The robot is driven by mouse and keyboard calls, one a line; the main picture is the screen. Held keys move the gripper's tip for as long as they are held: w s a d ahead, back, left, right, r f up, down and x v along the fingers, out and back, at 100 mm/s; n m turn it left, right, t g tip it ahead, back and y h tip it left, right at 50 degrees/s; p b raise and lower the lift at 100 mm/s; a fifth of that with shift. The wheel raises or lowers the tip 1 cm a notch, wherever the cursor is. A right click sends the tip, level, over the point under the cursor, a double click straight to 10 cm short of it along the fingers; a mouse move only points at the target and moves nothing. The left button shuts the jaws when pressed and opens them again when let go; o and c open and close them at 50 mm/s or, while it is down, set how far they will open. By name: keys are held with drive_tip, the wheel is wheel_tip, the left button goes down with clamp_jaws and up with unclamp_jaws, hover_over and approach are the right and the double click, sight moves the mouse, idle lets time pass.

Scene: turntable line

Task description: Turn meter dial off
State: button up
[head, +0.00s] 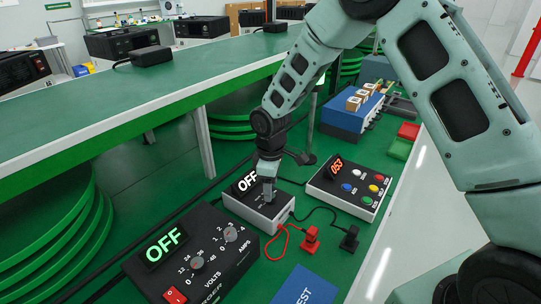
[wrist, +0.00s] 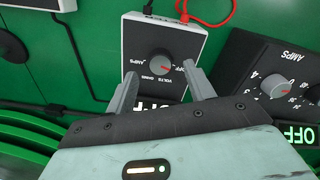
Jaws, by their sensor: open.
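The meter (head: 257,208) is a small pale box with a black face, and its raised display reads OFF in the head view. In the wrist view the meter (wrist: 135,38) appears upside down, with a round grey dial (wrist: 161,60) on its face. My gripper (head: 268,190) is over the meter. In the wrist view my gripper (wrist: 160,76) is open, its fingers on either side below the dial. I cannot tell whether they touch the meter. The lower display is partly hidden.
A black power supply (head: 190,256) reading OFF stands front left, and a button box (head: 350,187) reading 053 is to the right. Red (head: 311,238) and black (head: 349,238) clips with leads lie in front of the meter. A green shelf (head: 160,92) runs behind.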

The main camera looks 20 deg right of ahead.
wheel_tip(320, 180, up, 14)
drive_tip(key=b, duration=0.1)
drive_tip(key=shift+r, duration=0.25)
drive_tip(key=s+a+r, duration=0.1)
drive_tip(key=s+a, duration=0.2)
drive_tip(key=s, duration=0.3)
drive_tip(key=s+a+r+m, duration=0.1)
drive_tip(key=s+a, duration=0.1)
drive_tip(key=s, duration=0.3)
drive_tip(key=s+a+r, duration=0.1)
drive_tip(key=s+a, duration=0.2)
drive_tip(key=s, duration=0.3)
drive_tip(key=s+d+f+m, duration=0.1)
drive_tip(key=s+m, duration=0.1)
drive_tip(key=s, duration=1.2)
drive_tip(key=shift+d+f+m+y, duration=0.25)
drive_tip(key=shift+d+m+y, duration=0.05)
drive_tip(key=shift+d+m, duration=0.1)
drive_tip(key=shift+a, duration=0.1)
